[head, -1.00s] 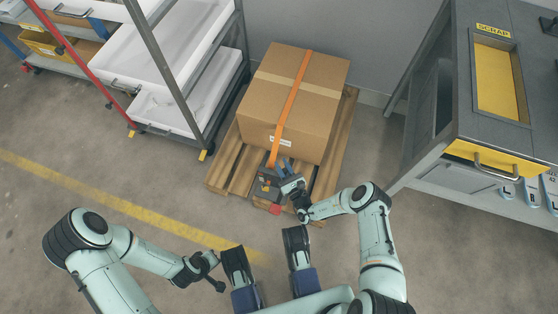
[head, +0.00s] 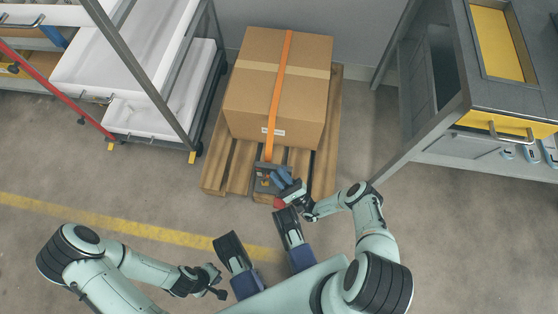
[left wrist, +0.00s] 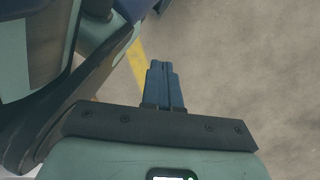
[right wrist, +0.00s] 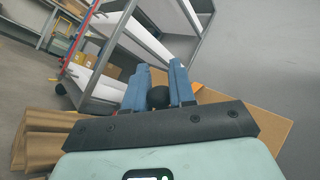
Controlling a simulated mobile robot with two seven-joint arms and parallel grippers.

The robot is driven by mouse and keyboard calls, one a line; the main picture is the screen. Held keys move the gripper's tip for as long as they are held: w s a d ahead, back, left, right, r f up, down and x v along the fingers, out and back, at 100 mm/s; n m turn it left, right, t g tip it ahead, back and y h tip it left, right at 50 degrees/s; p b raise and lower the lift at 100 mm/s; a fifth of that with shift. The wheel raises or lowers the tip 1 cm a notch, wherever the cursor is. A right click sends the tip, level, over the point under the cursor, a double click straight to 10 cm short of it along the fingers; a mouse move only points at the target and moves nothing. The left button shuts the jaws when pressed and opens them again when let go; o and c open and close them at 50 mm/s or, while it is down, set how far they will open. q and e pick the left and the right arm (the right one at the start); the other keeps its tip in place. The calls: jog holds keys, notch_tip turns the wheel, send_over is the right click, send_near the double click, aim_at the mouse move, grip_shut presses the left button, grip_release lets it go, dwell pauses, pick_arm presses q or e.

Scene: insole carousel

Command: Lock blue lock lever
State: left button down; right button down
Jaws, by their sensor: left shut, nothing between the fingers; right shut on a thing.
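A dark strap tensioner (head: 262,184) sits at the front edge of the pallet, at the lower end of an orange strap (head: 275,110). A small red part (head: 279,203) shows at its near side. My right gripper (head: 281,177) is at its right side, with blue fingers. In the right wrist view its fingers (right wrist: 158,88) are shut around a black round knob (right wrist: 158,97). I cannot tell the blue lock lever apart from my blue fingers. My left gripper (head: 218,284) is away to the lower left; the left wrist view shows its fingers (left wrist: 162,82) together and empty.
The strap runs over a cardboard box (head: 250,95) on a wooden pallet (head: 214,172). A shelf rack (head: 150,85) with white trays stands left. A grey bench (head: 470,115) with a yellow drawer stands right. The floor at the front left is clear.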

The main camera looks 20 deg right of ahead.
pick_arm(q)
jog(key=shift+s+f, duration=0.2)
jog(key=shift+s, duration=0.25)
pick_arm(e)
jog(key=shift+s+a+f+n+y, duration=0.1)
jog(key=shift+s+f+n+y, duration=0.1)
jog(key=shift+n+y, duration=0.45)
jog(key=shift+s+f+n+y, duration=0.1)
jog(key=shift+f+n+y, duration=0.1)
jog(key=shift+n+y, duration=0.4)
jog(key=c, duration=0.9)
grip_release()
jog(key=shift+c, duration=0.2)
jog(key=shift+f, duration=0.1)
jog(key=v, duration=0.7)
jog(key=shift+s, duration=0.2)
jog(key=shift+w, duration=0.1)
